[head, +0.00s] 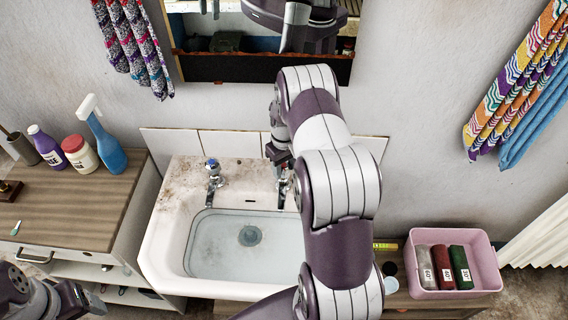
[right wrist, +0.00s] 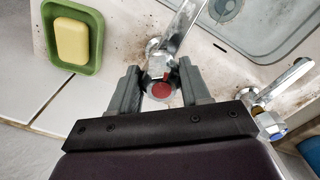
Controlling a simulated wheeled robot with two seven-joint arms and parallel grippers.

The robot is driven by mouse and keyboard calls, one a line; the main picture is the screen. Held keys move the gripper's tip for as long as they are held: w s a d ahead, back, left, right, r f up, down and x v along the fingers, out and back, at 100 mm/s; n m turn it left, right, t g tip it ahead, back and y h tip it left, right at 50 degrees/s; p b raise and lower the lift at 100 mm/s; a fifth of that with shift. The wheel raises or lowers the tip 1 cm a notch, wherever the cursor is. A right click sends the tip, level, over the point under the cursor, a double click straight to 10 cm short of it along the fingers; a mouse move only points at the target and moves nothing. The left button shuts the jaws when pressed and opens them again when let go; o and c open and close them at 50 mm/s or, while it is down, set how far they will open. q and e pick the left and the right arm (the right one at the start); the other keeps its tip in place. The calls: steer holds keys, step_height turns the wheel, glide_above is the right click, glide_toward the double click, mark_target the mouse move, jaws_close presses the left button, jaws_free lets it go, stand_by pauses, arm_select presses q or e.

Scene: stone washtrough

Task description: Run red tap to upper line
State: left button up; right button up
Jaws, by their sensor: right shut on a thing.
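The white washtrough (head: 172,235) stands below the mirror, with a round drain (head: 250,236) visible through bluish, clear water (head: 215,260). In the head view my right gripper (head: 279,152) is at the right tap, mostly hidden by my arm. The blue tap (head: 212,168) is at the left, untouched. My left gripper (head: 85,299) is low at the left edge, its jaws unclear.
A green dish with yellow soap (right wrist: 72,40) sits beside the red tap. A wooden counter (head: 75,205) on the left holds bottles, including a blue spray bottle (head: 103,140). A pink bin (head: 425,290) with rolled cloths stands right. Towels hang on both sides.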

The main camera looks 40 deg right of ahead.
steer(key=m, duration=0.1)
steer(key=w+m, duration=0.1)
steer(key=m, duration=0.1)
steer(key=shift+w+d+r, duration=0.1)
steer(key=shift+d+r, duration=0.05)
steer(key=shift+r, duration=0.25)
arm_select(q)
steer(key=shift+f, duration=0.2)
arm_select(e)
steer(key=o, duration=1)
steer(key=shift+o, duration=0.3)
steer(key=shift+w+d+f, duration=0.15)
steer(key=shift+f, duration=0.2)
arm_select(q)
steer(key=shift+w+d+f+b, duration=0.15)
steer(key=shift+w+f+b, duration=0.05)
steer(key=shift+f+b, duration=0.4)
steer(key=shift+w+d+f+b, duration=0.1)
steer(key=shift+w+f+b, duration=0.05)
steer(key=shift+f+b, duration=0.4)
arm_select(e)
step_height(320, 180, up, 13)
arm_select(q)
steer(key=shift+r, duration=0.1)
arm_select(e)
steer(key=shift+f, duration=0.1)
